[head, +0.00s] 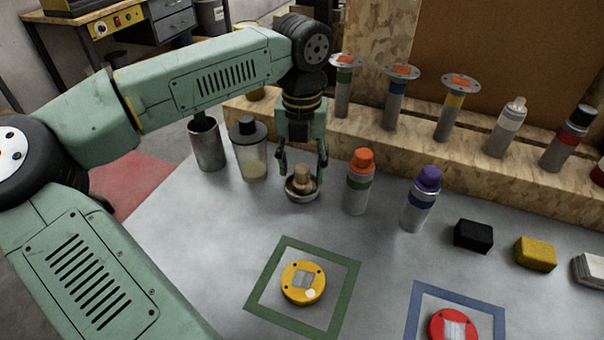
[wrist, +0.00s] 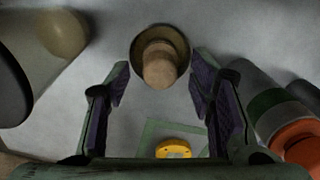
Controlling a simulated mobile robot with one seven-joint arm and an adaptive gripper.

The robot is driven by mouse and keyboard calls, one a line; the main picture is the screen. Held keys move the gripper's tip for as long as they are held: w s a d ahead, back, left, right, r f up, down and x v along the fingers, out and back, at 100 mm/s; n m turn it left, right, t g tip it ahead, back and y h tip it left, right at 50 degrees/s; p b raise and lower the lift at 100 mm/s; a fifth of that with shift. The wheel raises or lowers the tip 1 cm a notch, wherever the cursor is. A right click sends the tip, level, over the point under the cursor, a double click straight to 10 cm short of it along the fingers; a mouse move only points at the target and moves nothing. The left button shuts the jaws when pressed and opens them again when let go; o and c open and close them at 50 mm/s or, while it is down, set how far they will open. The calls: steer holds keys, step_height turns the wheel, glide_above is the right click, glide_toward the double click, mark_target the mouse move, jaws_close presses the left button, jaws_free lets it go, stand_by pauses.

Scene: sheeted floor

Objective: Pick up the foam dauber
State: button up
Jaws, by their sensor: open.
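The foam dauber (head: 302,178) looks like a tan, stubby cylinder standing upright in a small round metal dish (head: 301,195) on the grey sheet. In the wrist view the dauber (wrist: 159,65) shows from above, with the dark dish (wrist: 181,41) around it. My gripper (head: 302,168) points down over the dish with one finger on each side of the dauber. The wrist view shows the gripper (wrist: 160,78) open, with a gap between each finger and the dauber. The dauber's lower end is hidden in the dish.
An orange-capped can (head: 358,184) stands close right of my gripper, with a purple-capped can (head: 421,200) beyond. A clear jar (head: 250,155) and a metal cup (head: 207,145) stand left. A wooden ledge (head: 420,150) runs behind. A yellow disc (head: 288,291) lies in a green square in front.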

steer(key=shift+f, duration=1.15)
steer(key=c, duration=1.1)
steer(key=shift+c, duration=0.2)
